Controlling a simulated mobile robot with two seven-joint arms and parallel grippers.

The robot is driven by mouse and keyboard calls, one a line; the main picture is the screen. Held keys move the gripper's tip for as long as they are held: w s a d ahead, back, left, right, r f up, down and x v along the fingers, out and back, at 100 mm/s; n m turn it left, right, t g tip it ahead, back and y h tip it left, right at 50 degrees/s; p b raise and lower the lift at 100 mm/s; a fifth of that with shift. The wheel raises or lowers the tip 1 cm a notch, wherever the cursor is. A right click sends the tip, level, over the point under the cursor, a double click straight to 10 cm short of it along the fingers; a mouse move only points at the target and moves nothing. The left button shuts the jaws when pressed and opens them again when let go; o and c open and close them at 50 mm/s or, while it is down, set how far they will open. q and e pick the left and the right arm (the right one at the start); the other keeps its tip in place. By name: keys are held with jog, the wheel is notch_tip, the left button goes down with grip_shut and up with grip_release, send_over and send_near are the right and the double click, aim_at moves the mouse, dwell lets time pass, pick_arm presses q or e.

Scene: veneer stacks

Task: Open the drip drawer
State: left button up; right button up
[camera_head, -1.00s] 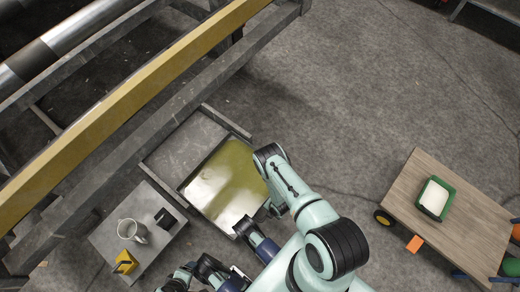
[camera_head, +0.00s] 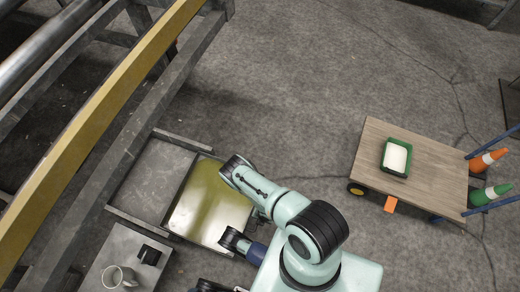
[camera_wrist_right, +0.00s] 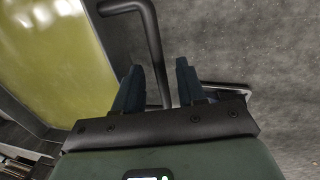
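The drip drawer (camera_head: 157,232) sticks out from under the machine frame in the head view. Its floor is grey on the left, with a glossy yellow-olive surface on the right. In the right wrist view the yellow surface (camera_wrist_right: 55,60) lies left of a dark bent bar handle (camera_wrist_right: 143,25). My right gripper (camera_wrist_right: 158,68) has its two dark blue fingers on either side of the bar, apart, with narrow gaps visible beside it. Its fingertips are hidden behind my arm in the head view. My left gripper is not visible; only a dark arm part shows at the bottom edge.
A small grey table (camera_head: 110,258) with a mug (camera_head: 117,278) and a black item (camera_head: 149,255) stands left of the drawer. A wooden cart (camera_head: 430,170) with a green tray (camera_head: 408,145) and cones (camera_head: 488,160) stands right. The concrete floor between is mostly clear.

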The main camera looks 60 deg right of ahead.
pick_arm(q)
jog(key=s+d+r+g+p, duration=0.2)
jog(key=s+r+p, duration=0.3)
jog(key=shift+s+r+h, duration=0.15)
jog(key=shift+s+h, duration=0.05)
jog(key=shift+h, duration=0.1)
pick_arm(e)
notch_tip(320, 180, up, 13)
jog(key=s, duration=0.2)
jog(key=shift+s, duration=0.2)
jog(key=shift+d+r, duration=0.1)
jog(key=shift+r, duration=0.05)
